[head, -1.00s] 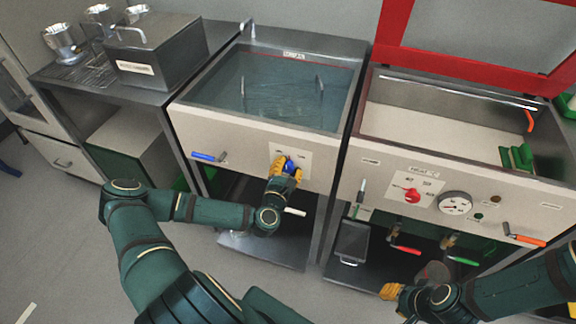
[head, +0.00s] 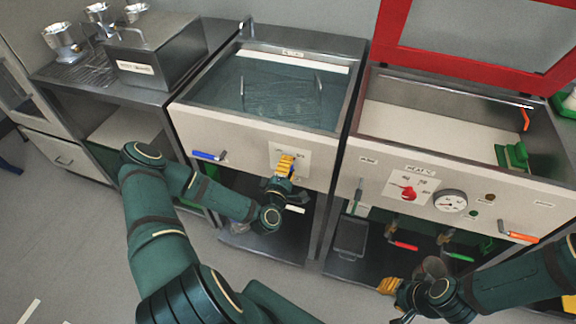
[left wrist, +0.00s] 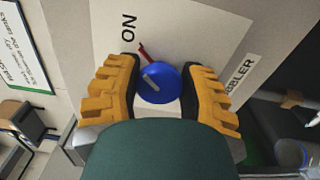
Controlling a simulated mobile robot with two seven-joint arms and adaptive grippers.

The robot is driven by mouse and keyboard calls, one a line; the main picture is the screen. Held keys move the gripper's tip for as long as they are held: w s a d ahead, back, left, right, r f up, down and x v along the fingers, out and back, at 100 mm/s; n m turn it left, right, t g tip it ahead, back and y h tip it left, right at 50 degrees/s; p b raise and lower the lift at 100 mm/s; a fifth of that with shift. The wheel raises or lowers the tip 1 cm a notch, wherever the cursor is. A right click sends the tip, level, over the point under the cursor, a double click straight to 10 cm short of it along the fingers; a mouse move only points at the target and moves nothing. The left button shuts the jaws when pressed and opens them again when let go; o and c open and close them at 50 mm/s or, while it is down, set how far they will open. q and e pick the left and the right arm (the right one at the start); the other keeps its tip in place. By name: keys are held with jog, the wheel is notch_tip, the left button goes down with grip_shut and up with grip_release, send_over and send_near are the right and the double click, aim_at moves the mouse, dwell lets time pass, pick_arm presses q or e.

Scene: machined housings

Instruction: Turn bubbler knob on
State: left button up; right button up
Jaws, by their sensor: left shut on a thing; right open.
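The blue bubbler knob (left wrist: 160,83) sits on a white plate on the front of the water tank. The left wrist view shows a pale line on its face, a red mark beside it towards the word ON, and part of the BUBBLER label (left wrist: 238,75). My left gripper (left wrist: 168,88) is shut on the knob, with an orange-padded finger on each side. In the head view my left gripper (head: 285,166) mostly covers the knob. My right gripper (head: 392,300) is open at the lower right, away from the knob.
A blue-handled lever (head: 208,155) is left of the knob on the water tank (head: 180,113). The neighbouring sink unit has a red knob (head: 408,193), a gauge (head: 450,201) and an orange lever (head: 518,237). A lidded steel box (head: 158,55) stands at the left.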

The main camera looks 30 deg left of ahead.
pick_arm(q)
jog(key=shift+m, duration=0.4)
jog(key=o, duration=1.2)
jog(key=shift+s, duration=0.1)
jog(key=v, duration=1.1)
jog(key=shift+s+d, duration=0.2)
jog(key=shift+s, duration=0.2)
